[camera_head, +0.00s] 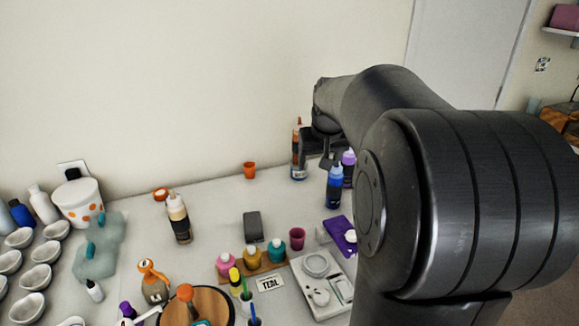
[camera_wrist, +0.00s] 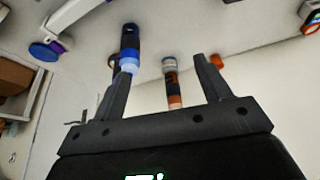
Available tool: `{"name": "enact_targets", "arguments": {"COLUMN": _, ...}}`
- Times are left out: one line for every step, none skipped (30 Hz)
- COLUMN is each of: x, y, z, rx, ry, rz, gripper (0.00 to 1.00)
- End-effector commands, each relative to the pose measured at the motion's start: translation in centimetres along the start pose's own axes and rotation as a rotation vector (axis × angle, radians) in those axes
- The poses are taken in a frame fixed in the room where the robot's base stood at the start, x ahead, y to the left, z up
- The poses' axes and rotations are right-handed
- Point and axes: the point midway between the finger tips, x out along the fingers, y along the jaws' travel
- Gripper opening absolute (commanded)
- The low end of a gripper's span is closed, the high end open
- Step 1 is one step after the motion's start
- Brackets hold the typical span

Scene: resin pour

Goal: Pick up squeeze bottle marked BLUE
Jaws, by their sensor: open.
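A squeeze bottle with dark blue contents and a lighter blue cap (camera_head: 335,187) stands upright on the table, below my gripper (camera_head: 322,150) in the head view; I cannot read its label. In the wrist view, this blue bottle (camera_wrist: 129,42) appears inverted, beyond the left finger, which overlaps its cap end. My gripper (camera_wrist: 163,70) is open, with nothing held. A bottle with an orange tip (camera_wrist: 172,82) shows in the gap between the fingers, farther off; it also shows in the head view (camera_head: 298,165), partly hidden by my gripper.
A purple-capped bottle (camera_head: 348,165) stands close to the right of the blue one, partly hidden by my arm. A purple packet (camera_head: 340,234), a magenta cup (camera_head: 297,238) and a scale (camera_head: 318,290) lie nearer. An orange cup (camera_head: 249,170) stands near the wall.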

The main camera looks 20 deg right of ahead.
Motion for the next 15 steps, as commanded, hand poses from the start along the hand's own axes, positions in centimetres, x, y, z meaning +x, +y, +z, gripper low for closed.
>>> {"name": "enact_targets", "arguments": {"x": 1.4, "y": 1.6, "z": -1.2, "rx": 0.016, "ry": -0.009, "rz": 0.003, "gripper": 0.7}}
{"name": "enact_targets", "arguments": {"x": 2.0, "y": 2.3, "z": -1.8, "rx": 0.022, "ry": -0.011, "rz": 0.004, "gripper": 0.7}}
{"name": "enact_targets", "arguments": {"x": 2.8, "y": 3.4, "z": -2.6, "rx": 0.031, "ry": -0.013, "rz": 0.006, "gripper": 0.7}}
{"name": "enact_targets", "arguments": {"x": 3.4, "y": 4.1, "z": -3.1, "rx": 0.038, "ry": -0.014, "rz": 0.007, "gripper": 0.7}}
{"name": "enact_targets", "arguments": {"x": 4.0, "y": 4.8, "z": -3.5, "rx": 0.044, "ry": -0.017, "rz": 0.007, "gripper": 0.7}}
{"name": "enact_targets", "arguments": {"x": 4.6, "y": 5.6, "z": -4.1, "rx": 0.049, "ry": -0.018, "rz": 0.008, "gripper": 0.7}}
{"name": "enact_targets", "arguments": {"x": 5.0, "y": 6.1, "z": -4.4, "rx": 0.053, "ry": -0.019, "rz": 0.009, "gripper": 0.7}}
{"name": "enact_targets", "arguments": {"x": 5.4, "y": 6.6, "z": -4.7, "rx": 0.057, "ry": -0.019, "rz": 0.009, "gripper": 0.7}}
{"name": "enact_targets", "arguments": {"x": 5.8, "y": 7.1, "z": -5.0, "rx": 0.061, "ry": -0.02, "rz": 0.01, "gripper": 0.7}}
{"name": "enact_targets", "arguments": {"x": 6.1, "y": 7.5, "z": -5.1, "rx": 0.064, "ry": -0.021, "rz": 0.01, "gripper": 0.7}}
{"name": "enact_targets", "arguments": {"x": 6.3, "y": 7.7, "z": -5.3, "rx": 0.066, "ry": -0.02, "rz": 0.01, "gripper": 0.7}}
{"name": "enact_targets", "arguments": {"x": 6.6, "y": 8.0, "z": -5.4, "rx": 0.068, "ry": -0.021, "rz": 0.011, "gripper": 0.7}}
{"name": "enact_targets", "arguments": {"x": 6.8, "y": 8.1, "z": -5.4, "rx": 0.069, "ry": -0.022, "rz": 0.01, "gripper": 0.7}}
{"name": "enact_targets", "arguments": {"x": 7.1, "y": 8.2, "z": -5.5, "rx": 0.069, "ry": -0.022, "rz": 0.01, "gripper": 0.7}}
{"name": "enact_targets", "arguments": {"x": 7.6, "y": 8.3, "z": -5.5, "rx": 0.07, "ry": -0.023, "rz": 0.01, "gripper": 0.7}}
